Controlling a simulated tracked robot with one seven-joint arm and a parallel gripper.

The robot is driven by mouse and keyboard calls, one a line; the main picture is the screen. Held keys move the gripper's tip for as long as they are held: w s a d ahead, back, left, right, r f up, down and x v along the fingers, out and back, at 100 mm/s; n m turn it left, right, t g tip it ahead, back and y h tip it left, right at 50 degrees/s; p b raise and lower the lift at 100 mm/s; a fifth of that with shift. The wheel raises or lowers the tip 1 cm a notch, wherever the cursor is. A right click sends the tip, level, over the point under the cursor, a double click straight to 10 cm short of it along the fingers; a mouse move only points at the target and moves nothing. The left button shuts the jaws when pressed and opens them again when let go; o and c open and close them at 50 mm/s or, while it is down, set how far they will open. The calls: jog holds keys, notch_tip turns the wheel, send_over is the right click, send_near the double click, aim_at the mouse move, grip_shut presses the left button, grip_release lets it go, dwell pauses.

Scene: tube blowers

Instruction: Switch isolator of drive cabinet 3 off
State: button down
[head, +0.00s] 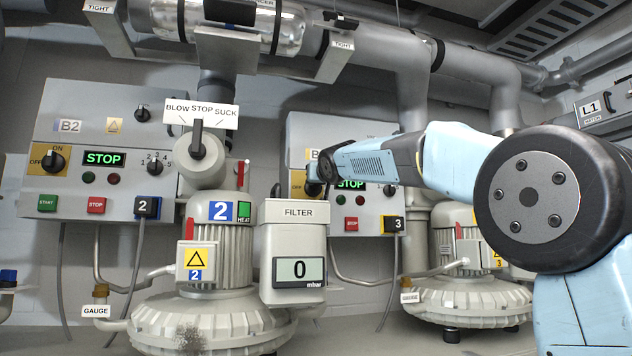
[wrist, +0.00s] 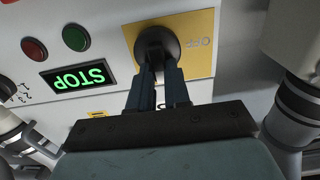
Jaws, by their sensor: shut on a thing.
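Drive cabinet 3 (head: 360,128) is the grey box right of centre in the head view; a "3" label is at its lower right. Its display (head: 351,184) reads STOP in green, also in the wrist view (wrist: 80,74). The isolator is a black round knob (wrist: 155,42) on a yellow plate (wrist: 203,45). OFF is printed right of the knob in the wrist view, which is turned over. My gripper (wrist: 154,78) is shut on the knob's handle. The fingers hide much of the handle and the lower plate, so the exact knob angle is unclear.
Cabinet B2 (head: 75,125) stands to the left with its own isolator (head: 53,160). A filter box (head: 295,240) and a blower (head: 225,310) stand in front, below my gripper. Another blower (head: 470,300) is at the lower right, near my arm. Pipes run overhead.

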aim_at(307, 189)
jog(key=shift+a+n, duration=0.1)
jog(key=shift+n, duration=0.2)
jog(key=n, duration=0.4)
jog(key=a+f+n, duration=0.1)
jog(key=n, duration=0.8)
jog(key=shift+s+a+f, duration=0.2)
jog(key=shift+s+a, duration=0.05)
jog(key=shift+a, duration=0.05)
jog(key=shift+f+n, duration=0.2)
jog(key=shift+n, duration=0.85)
jog(key=shift+f+n, duration=0.2)
jog(key=shift+n, duration=0.85)
jog(key=shift+a+f, duration=0.1)
jog(key=c, duration=1.3)
grip_release()
jog(key=shift+o, duration=1.1)
jog(key=shift+r, duration=0.2)
